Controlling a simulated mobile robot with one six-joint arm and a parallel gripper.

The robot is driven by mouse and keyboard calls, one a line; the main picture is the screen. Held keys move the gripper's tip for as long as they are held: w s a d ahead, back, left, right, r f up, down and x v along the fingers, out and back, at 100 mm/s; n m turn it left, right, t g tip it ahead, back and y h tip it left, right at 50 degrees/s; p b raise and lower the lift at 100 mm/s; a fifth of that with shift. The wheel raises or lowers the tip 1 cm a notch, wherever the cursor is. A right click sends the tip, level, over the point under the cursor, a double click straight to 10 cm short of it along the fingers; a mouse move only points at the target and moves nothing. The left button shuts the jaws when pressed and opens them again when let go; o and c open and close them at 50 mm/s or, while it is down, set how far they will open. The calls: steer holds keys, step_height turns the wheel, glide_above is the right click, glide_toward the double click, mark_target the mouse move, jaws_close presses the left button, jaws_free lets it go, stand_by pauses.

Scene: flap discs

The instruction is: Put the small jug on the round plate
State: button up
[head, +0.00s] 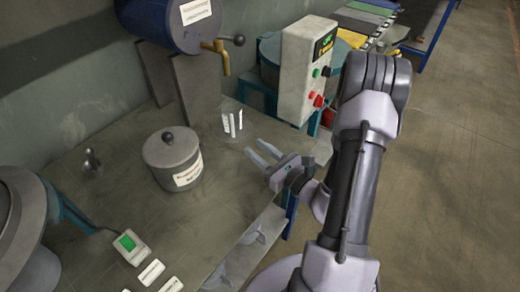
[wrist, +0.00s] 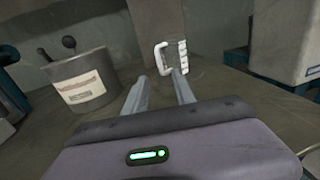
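The small jug (head: 232,124) looks clear, with a white handle and white marks. It stands upright on the bench below the brass tap, and also shows in the wrist view (wrist: 172,58) just beyond my fingertips. My gripper (head: 254,147) is open, with its two fingers apart and nothing visible between them. It points at the jug from the front right, close but apparently apart from it. I cannot clearly make out the round plate; a large round grey thing (head: 20,222) is cut off at the left edge.
A grey lidded pot (head: 172,158) stands left of the jug. A blue drum (head: 168,22) with a brass tap (head: 220,58) is behind it. A control box (head: 304,70) stands close on the right. A green-screened display (head: 130,245) and labels lie in front.

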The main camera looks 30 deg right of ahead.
steer(key=shift+s+r, duration=0.1)
steer(key=shift+s, duration=0.3)
steer(key=s+a+r+n+g+y, duration=0.35)
steer(key=a+n, duration=0.25)
steer(key=a, duration=0.2)
steer(key=s+a+r+n+g+y, duration=0.2)
steer(key=a+r+n+g+y, duration=0.25)
steer(key=a, duration=0.25)
steer(key=s+a+r+n+g+y, duration=0.2)
steer(key=a+r+n+g+y, duration=0.15)
steer(key=a+n, duration=0.35)
steer(key=s+a+n+g+h, duration=0.3)
steer(key=s+n+g+h, duration=0.2)
steer(key=s+n+h, duration=0.4)
steer(key=d+r+n+t+h, duration=0.3)
steer(key=d+r+t, duration=0.1)
steer(key=d, duration=0.1)
steer(key=shift+s+d+r+h, duration=0.2)
steer(key=shift+r+h, duration=0.05)
steer(key=shift+h, duration=0.1)
